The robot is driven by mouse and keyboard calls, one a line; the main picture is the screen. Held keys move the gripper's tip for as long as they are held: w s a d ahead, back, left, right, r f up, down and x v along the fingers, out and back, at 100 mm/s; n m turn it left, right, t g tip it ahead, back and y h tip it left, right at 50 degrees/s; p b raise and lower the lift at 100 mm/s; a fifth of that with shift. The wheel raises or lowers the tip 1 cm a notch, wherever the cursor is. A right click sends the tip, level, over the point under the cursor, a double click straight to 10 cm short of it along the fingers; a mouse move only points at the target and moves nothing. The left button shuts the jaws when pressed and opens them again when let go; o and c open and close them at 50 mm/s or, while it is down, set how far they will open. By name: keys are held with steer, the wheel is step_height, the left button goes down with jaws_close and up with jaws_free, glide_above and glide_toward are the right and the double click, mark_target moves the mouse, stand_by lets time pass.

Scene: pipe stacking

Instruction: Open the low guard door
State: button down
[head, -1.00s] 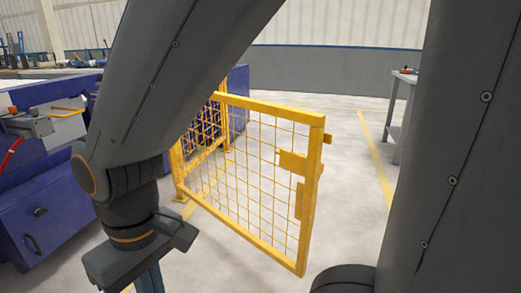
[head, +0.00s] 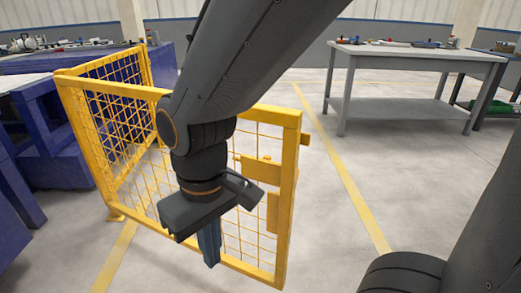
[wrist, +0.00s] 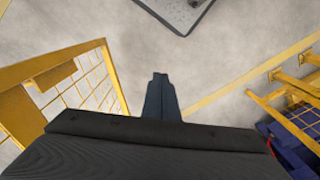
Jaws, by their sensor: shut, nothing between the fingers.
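The low guard door (head: 291,190) is a yellow frame with wire mesh. In the head view it stands at an angle out from the yellow fence panel (head: 102,66), with its free edge and latch plates (head: 261,171) to the right. My gripper (head: 209,247) points down in front of the door, shut and empty, and hides part of its mesh. In the wrist view the door (wrist: 72,76) is left of my shut fingers (wrist: 160,77), with floor between them. I see no contact with the door.
A blue machine (head: 40,120) stands behind and left of the fence panel. A grey worktable (head: 400,70) with small items stands at the back right. The floor (head: 390,180) right of the door is clear, with a yellow line on it.

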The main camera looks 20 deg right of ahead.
mark_target(255, 166)
steer(key=w+d+r+n+t+h+p, duration=0.2)
steer(key=w+d+r+n+p, duration=0.4)
steer(key=n+p, duration=0.75)
steer(key=w+d+r+n+t+h+p, duration=0.2)
steer(key=w+r+n+p, duration=0.5)
steer(key=p, duration=1.2)
steer(key=shift+n+g, duration=0.45)
steer(key=shift+g, duration=0.05)
steer(key=x, duration=0.4)
steer(key=w+d+x, duration=0.1)
steer(key=x, duration=0.3)
steer(key=d+r+x, duration=0.1)
steer(key=x, duration=0.3)
steer(key=shift+w+d+f+p, duration=0.15)
steer(key=shift+w+p, duration=0.1)
steer(key=shift+p, duration=0.15)
steer(key=shift+w+d, duration=0.4)
steer(key=shift+w, duration=0.1)
